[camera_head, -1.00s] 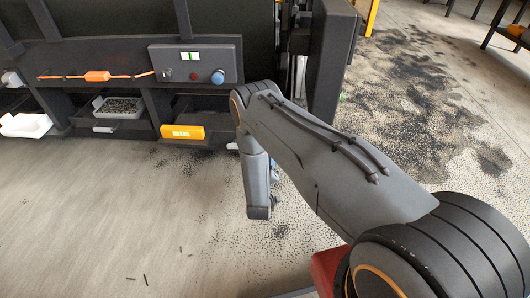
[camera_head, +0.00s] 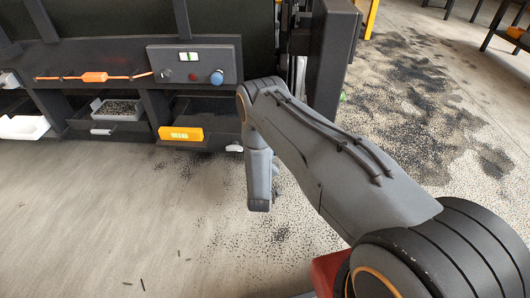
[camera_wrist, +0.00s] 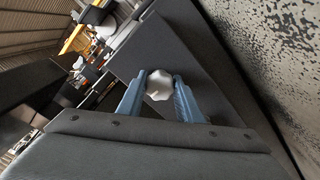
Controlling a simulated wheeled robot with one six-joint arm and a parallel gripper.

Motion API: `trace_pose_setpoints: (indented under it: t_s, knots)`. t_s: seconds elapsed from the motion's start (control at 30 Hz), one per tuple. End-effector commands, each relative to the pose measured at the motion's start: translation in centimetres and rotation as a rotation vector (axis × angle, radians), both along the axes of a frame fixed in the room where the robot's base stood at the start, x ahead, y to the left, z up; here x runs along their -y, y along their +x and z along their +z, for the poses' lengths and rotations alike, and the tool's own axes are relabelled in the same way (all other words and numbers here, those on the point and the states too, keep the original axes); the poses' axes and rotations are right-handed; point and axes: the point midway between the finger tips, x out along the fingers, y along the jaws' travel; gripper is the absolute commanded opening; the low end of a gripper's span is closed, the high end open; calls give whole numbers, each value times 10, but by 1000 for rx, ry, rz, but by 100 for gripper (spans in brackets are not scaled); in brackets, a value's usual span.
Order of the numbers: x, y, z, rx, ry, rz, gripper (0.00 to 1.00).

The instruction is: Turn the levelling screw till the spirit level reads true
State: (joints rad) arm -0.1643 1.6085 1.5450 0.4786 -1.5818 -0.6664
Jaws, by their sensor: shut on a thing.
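In the wrist view, my gripper (camera_wrist: 160,76) has its two blue-grey fingers shut on a pale, faceted round knob (camera_wrist: 159,87), which looks like the levelling screw's head. A dark block lies behind the knob. In the head view my arm hides the gripper and the screw.
A grey tray of black granules (camera_head: 117,119) and a white bin (camera_head: 23,128) stand to the left. Dark granules litter the floor; its left front is mostly clear.

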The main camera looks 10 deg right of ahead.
Motion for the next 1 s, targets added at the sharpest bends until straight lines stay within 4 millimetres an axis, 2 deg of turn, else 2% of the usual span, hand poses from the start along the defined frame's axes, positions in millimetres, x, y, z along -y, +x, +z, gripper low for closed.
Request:
trace_pose_setpoints:
  t_s: [0.37, 1.0]
  knots:
    - [0, -1, 1, 36, 116, 0, 10]
    - [-1, -1, 0, 201, 623, 0, 10]
